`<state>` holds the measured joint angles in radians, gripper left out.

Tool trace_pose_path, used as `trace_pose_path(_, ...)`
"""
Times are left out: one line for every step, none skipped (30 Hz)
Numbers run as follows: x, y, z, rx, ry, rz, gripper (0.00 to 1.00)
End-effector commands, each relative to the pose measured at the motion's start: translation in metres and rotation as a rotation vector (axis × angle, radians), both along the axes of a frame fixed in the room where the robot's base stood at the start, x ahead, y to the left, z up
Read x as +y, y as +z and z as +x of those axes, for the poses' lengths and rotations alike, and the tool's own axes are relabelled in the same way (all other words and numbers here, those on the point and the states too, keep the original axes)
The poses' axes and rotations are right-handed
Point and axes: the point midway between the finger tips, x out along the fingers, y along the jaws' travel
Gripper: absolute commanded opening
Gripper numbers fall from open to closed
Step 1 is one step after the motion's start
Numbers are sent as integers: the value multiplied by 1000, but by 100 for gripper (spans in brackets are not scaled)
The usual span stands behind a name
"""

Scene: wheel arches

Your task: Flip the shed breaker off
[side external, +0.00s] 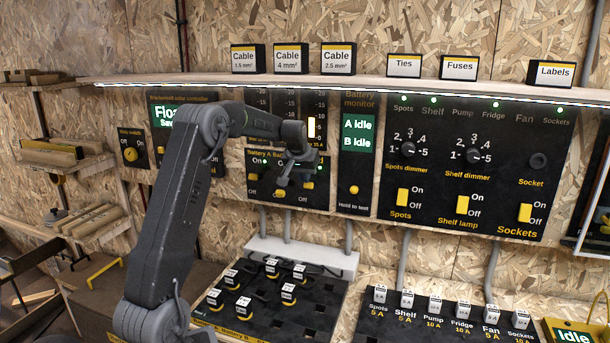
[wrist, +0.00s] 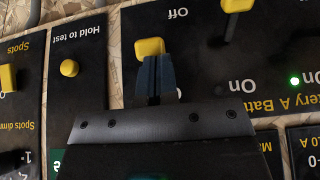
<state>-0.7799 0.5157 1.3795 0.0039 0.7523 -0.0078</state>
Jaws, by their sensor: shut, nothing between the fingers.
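The breaker panel (side external: 322,200) with "Battery A" lettering is on the wall at the middle of the side view. It has a row of yellow-tipped levers with On above and Off below. My gripper (side external: 282,182) is in front of its right part. In the upside-down wrist view, its dark fingers (wrist: 155,75) are shut and empty. A yellow lever tip (wrist: 150,47) shows right at the fingertips; I cannot tell whether they touch. Another yellow lever (wrist: 237,5) is to its right, near the Off lettering. No "shed" label is readable; my gripper hides part of the panel.
The battery monitor panel (side external: 358,180) with a yellow hold-to-test button (side external: 354,190) is just right of the breaker panel. A dimmer and switch panel (side external: 440,150) is further right. A shelf (side external: 400,86) with labelled boxes runs above. Fuse blocks lie on the black board (side external: 260,318) below.

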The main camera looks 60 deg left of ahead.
Motion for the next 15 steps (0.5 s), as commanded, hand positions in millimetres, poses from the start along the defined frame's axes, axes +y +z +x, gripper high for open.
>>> trace_pose_path(-1, -2, -1, -10, 0, 10, 0)
trace_pose_path(-2, -3, -2, -19, 0, 19, 0)
trace_pose_path(-3, -4, -3, -32, 0, 32, 0)
trace_pose_path(-3, -5, -3, -44, 0, 44, 0)
trace_pose_path(-4, -6, -4, -55, 0, 55, 0)
trace_pose_path(-5, -8, -5, -73, 0, 73, 0)
trace_pose_path(-6, -10, -6, -88, 0, 88, 0)
trace_pose_path(-7, -11, -7, -103, 0, 105, 0)
trace_pose_path(-8, -14, -8, -125, 0, 126, 0)
trace_pose_path(-9, -16, -9, -144, 0, 146, 0)
trace_pose_path(-10, -18, -10, -164, 0, 166, 0)
trace_pose_path(-11, -21, -12, -188, 0, 191, 0)
trace_pose_path(-12, -23, -12, -208, 0, 211, 0)
trace_pose_path(-12, -25, -13, -226, 1, 229, 0)
trace_pose_path(-13, -28, -13, -253, -1, 254, 0)
